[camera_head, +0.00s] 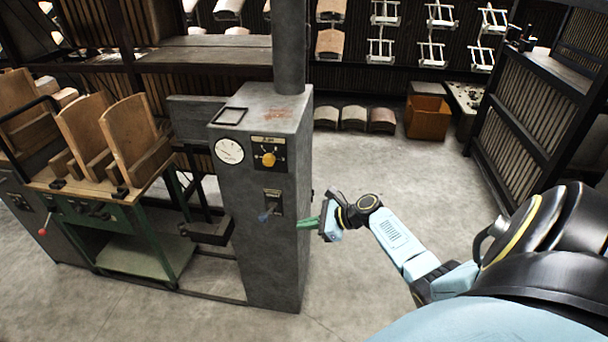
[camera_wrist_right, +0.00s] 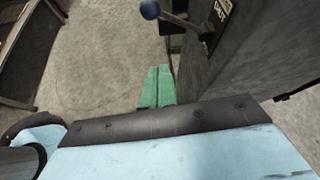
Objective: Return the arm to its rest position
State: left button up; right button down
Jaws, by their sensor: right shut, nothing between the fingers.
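My right arm (camera_head: 400,240) reaches from the lower right toward the grey control cabinet (camera_head: 258,215). My right gripper (camera_head: 308,223), with green fingers, is shut and empty just right of the cabinet's front. In the right wrist view its green fingers (camera_wrist_right: 157,88) lie together over bare floor, beside the cabinet wall (camera_wrist_right: 235,65). A lever with a blue-grey ball (camera_head: 264,217) sticks out of the cabinet front, left of the fingertips; the ball also shows in the right wrist view (camera_wrist_right: 150,9), apart from the fingers. My left gripper is in neither view.
The cabinet carries a dial gauge (camera_head: 229,151) and a yellow knob (camera_head: 268,159). A green-framed bench (camera_head: 150,225) with wooden seats (camera_head: 125,140) stands at the left. A slatted rack (camera_head: 525,115) stands at the right. The floor (camera_head: 400,150) behind my right arm is clear.

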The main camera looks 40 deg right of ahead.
dwell(0.3)
jog(key=s+a+f+n+g+h, duration=0.2)
jog(key=s+a+f+n+g, duration=0.3)
jog(key=s+f, duration=0.7)
jog(key=s+a+f+n+g+h, duration=0.25)
jog(key=s+f+n, duration=0.55)
jog(key=f, duration=0.6)
jog(key=s+a+f+n, duration=0.2)
jog(key=s+a+n, duration=0.2)
jog(key=s, duration=0.3)
jog(key=s+a+f+n+g+h, duration=0.1)
jog(key=s+a+f+n, duration=0.2)
jog(key=s+n, duration=0.4)
jog(key=s+a+f+n+g+h, duration=0.1)
jog(key=s+a+f+n, duration=0.2)
jog(key=s, duration=0.6)
jog(key=a+n, duration=0.2)
jog(key=n, duration=0.1)
jog(key=shift+s+a, duration=0.25)
jog(key=shift+a, duration=0.15)
